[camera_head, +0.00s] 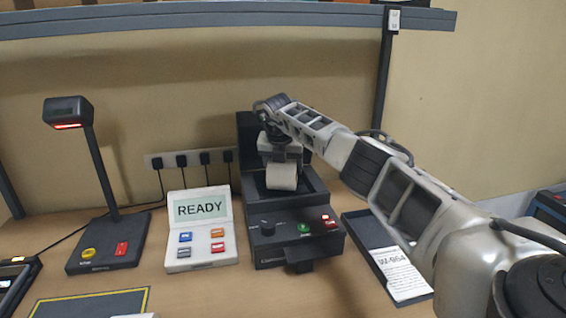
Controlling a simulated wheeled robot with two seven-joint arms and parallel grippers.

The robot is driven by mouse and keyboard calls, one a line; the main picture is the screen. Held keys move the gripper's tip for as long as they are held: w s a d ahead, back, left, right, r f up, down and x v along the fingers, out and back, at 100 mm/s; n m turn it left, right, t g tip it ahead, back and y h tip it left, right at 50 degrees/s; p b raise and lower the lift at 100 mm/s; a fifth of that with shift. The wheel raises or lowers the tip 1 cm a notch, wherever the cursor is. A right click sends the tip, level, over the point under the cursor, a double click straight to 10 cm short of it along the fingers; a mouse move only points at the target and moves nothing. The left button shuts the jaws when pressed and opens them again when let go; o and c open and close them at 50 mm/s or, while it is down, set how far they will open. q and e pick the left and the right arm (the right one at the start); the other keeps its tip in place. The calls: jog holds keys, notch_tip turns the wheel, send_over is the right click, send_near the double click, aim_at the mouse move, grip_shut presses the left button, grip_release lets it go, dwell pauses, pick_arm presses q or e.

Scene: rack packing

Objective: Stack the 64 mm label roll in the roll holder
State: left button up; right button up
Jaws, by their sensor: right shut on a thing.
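A white label roll (282,177) is at the open bay of the black label printer (297,252) in the middle of the table. My right gripper (280,158) reaches in from the right, points down and is shut on the roll from above. The roll appears to be inside the bay or just over it; I cannot tell whether it touches the holder. The roll holder itself is hidden behind the roll and the printer's front. My left gripper is not in view.
Left of the printer stands a white panel reading READY (200,208) with coloured buttons. A scanner on a post (103,180) stands further left. A black tray (357,226) with a printed sheet (401,272) lies at right. A power strip (190,158) is on the wall.

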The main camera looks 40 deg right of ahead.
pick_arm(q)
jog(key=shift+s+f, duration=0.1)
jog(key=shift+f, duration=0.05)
pick_arm(e)
jog(key=shift+s+a+f, duration=0.1)
jog(key=shift+s+f, duration=0.05)
jog(key=shift+f, duration=0.4)
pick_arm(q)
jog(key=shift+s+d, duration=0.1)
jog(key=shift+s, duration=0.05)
pick_arm(e)
jog(key=o, duration=1.2)
jog(key=shift+s+f, duration=0.1)
jog(key=shift+f, duration=0.05)
jog(key=shift+r, duration=0.2)
jog(key=v, duration=0.4)
jog(key=b+v, duration=0.1)
jog(key=v, duration=0.2)
jog(key=b+v, duration=0.1)
jog(key=v, duration=0.3)
jog(key=shift+w+r, duration=0.25)
jog(key=shift+r, duration=0.2)
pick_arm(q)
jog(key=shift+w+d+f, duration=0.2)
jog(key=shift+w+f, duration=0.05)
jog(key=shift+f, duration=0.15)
pick_arm(e)
jog(key=shift+s+a+r, duration=0.15)
jog(key=shift+r, duration=0.35)
